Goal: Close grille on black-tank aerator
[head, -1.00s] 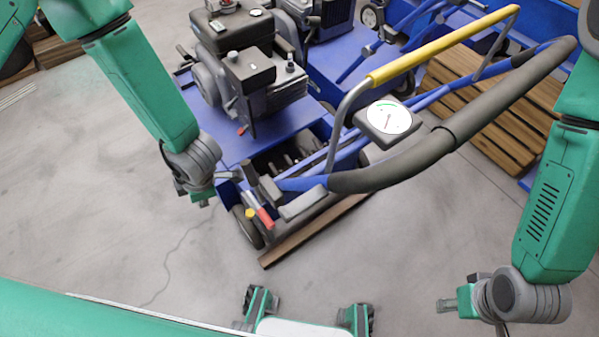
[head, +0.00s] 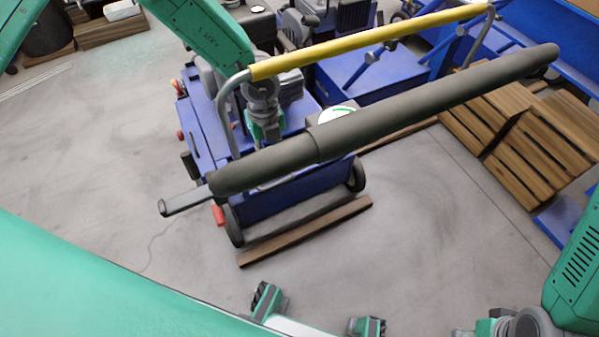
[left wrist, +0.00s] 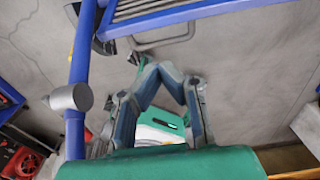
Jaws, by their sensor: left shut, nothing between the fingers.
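The near blue aerator (head: 207,125) stands on the floor, its engine and tank largely hidden behind my left arm. Its dark padded handlebar (head: 410,112) and yellow bar (head: 350,55) cross the head view. My left gripper (head: 266,140) is over the deck, behind the padded bar. In the left wrist view its fingers (left wrist: 160,70) are shut and empty. A blue-framed barred grille (left wrist: 190,10) with a grey loop handle (left wrist: 165,40) lies beyond the fingertips, apart from them. Whether it is closed I cannot tell. My right gripper (head: 482,331) is cut off at the bottom right.
A round white gauge (head: 335,113) sits just behind the padded bar. A wooden strip (head: 305,232) lies on the floor by the wheels. Wooden pallets (head: 530,145) and another blue machine stand at the right and back.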

